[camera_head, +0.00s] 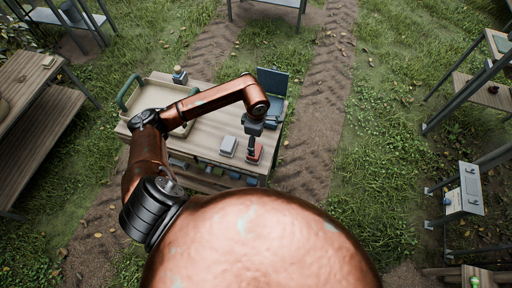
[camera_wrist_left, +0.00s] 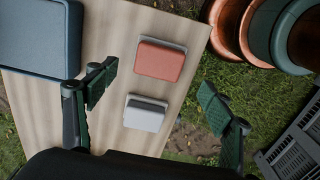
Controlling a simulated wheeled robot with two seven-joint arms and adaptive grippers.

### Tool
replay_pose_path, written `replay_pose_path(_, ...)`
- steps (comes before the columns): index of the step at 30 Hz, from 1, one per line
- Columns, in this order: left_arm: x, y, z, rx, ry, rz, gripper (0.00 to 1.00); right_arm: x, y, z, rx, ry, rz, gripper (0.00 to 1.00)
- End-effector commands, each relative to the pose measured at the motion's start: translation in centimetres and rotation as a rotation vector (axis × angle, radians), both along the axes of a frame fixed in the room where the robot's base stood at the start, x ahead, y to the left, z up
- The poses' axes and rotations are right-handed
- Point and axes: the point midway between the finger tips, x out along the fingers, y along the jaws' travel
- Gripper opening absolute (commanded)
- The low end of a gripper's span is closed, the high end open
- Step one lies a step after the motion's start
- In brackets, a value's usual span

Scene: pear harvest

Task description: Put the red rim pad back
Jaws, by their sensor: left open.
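The red rim pad (camera_head: 258,157) lies near the front right of the wooden table, with a grey edge showing along one side. In the left wrist view the red pad (camera_wrist_left: 160,61) lies flat beyond the fingertips, apart from both fingers. A similar pale grey pad (camera_wrist_left: 146,114) lies beside it; in the head view this grey pad (camera_head: 228,146) is to its left. My left gripper (camera_head: 252,146) points down above the red pad, and the wrist view shows it open and empty (camera_wrist_left: 158,95). My right gripper is not in view.
The wooden table (camera_head: 205,147) also carries a beige tray (camera_head: 158,92) at the left. A dark blue case (camera_head: 273,83) with a raised lid stands at the back right; its blue surface (camera_wrist_left: 40,38) is close to the left finger. Grass and a dirt track surround the table.

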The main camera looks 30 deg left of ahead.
Motion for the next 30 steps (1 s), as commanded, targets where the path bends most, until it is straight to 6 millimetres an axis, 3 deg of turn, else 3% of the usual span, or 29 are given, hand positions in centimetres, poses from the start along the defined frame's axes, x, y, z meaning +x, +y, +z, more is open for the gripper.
replay_pose_path(7, 0.0, 0.0, 2.7, 0.000, -0.001, 0.000, 0.75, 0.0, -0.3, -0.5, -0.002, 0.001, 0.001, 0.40)
replay_pose_path(20, -0.2, -0.7, 2.9, -0.024, -0.001, 0.000, 0.75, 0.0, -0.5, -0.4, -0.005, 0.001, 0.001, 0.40)
replay_pose_path(23, -0.7, -3.9, 2.5, -0.135, -0.005, -0.001, 0.75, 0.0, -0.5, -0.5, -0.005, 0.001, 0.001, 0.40)
replay_pose_path(26, -1.9, -10.2, 3.0, -0.370, -0.011, 0.022, 0.75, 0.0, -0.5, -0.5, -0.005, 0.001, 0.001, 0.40)
replay_pose_path(29, -3.1, -17.9, 6.2, -0.702, -0.007, 0.100, 0.75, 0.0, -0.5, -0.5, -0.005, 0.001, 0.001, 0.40)
replay_pose_path(30, -3.3, -20.6, 8.4, -0.846, 0.000, 0.153, 0.75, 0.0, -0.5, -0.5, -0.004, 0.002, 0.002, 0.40)
